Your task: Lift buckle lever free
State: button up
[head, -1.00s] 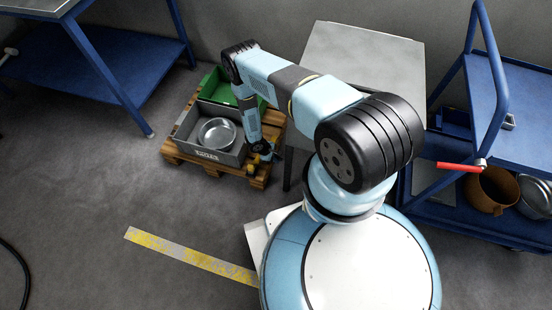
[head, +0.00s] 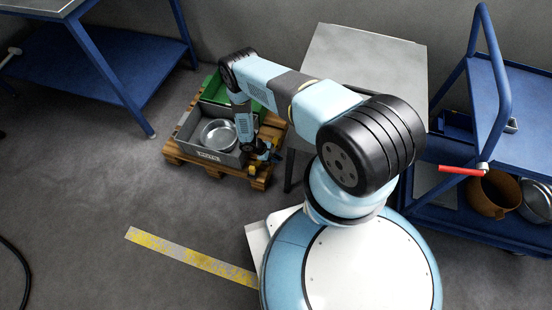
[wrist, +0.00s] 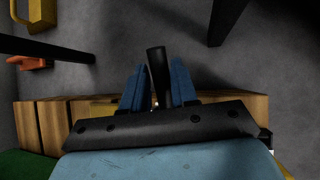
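My gripper (wrist: 157,88) has its two blue fingers close on both sides of a black lever (wrist: 157,72) in the wrist view. It appears shut on the lever, whose rounded end stands out past the fingertips. What the lever is attached to is hidden behind my gripper's dark palm. In the head view my gripper (head: 261,152) is low at the right edge of a wooden pallet (head: 209,167), beside a grey crate (head: 213,156). The lever cannot be made out there.
The crate holds metal pots (head: 218,134); a green bin (head: 215,89) is behind it. A grey table (head: 365,60) stands to the right, with a leg near my gripper. A blue cart (head: 510,90) is at far right, a blue bench (head: 110,65) at left.

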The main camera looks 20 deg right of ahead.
jog(key=shift+o, duration=1.4)
jog(key=v, duration=1.3)
jog(key=shift+a+r, duration=0.25)
jog(key=shift+r, duration=0.05)
